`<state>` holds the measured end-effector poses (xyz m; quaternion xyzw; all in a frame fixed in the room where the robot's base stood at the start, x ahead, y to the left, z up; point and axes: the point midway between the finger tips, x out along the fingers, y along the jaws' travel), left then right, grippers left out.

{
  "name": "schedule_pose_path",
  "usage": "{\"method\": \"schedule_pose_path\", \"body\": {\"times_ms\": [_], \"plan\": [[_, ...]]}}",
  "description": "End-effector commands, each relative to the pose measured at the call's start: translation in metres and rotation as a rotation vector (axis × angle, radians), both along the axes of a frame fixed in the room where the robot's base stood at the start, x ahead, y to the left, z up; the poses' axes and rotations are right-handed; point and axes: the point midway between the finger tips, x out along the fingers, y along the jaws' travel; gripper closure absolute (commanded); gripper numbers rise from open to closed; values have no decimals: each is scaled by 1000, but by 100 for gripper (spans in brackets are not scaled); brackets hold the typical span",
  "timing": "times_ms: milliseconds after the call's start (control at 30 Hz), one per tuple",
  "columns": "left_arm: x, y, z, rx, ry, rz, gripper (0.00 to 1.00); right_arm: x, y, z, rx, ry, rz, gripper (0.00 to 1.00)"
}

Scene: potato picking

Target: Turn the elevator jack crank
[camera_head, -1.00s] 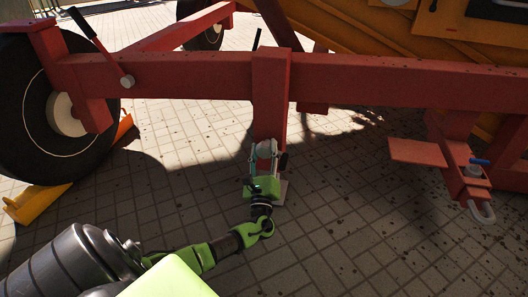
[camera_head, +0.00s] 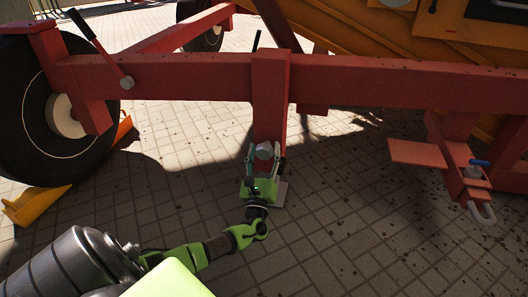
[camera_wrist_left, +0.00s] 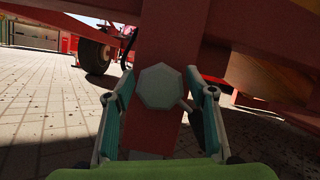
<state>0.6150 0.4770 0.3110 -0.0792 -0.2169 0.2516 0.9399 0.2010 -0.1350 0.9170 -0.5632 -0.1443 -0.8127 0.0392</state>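The jack is a red upright post (camera_head: 270,95) on the red frame, with its foot on the paving. A grey many-sided crank hub (camera_head: 264,151) sits low on the post's near face. In the left wrist view the hub (camera_wrist_left: 160,86) is seen face-on, with a short handle (camera_wrist_left: 185,106) sticking out at its lower right. My left gripper (camera_head: 264,163) is low in front of the post. Its two teal-padded fingers (camera_wrist_left: 160,110) are spread, one on each side of the hub, with gaps to it. Whether either finger touches the handle is unclear. My right gripper is not in view.
The red crossbeam (camera_head: 400,83) runs above my left gripper. A large tyre (camera_head: 35,120) with a yellow chock (camera_head: 40,203) is at the left. A red hitch bracket with a metal hook (camera_head: 482,212) hangs at the right. Paving in front is clear.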

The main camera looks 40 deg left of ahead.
Motion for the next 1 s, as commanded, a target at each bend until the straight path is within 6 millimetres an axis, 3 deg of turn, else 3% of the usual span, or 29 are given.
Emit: {"method": "schedule_pose_path", "body": {"times_ms": [467,1000], "plan": [[-8,-5,-4,-1,-1,0,42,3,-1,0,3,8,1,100],[-86,-56,-41,-1,0,-1,42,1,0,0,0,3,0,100]]}}
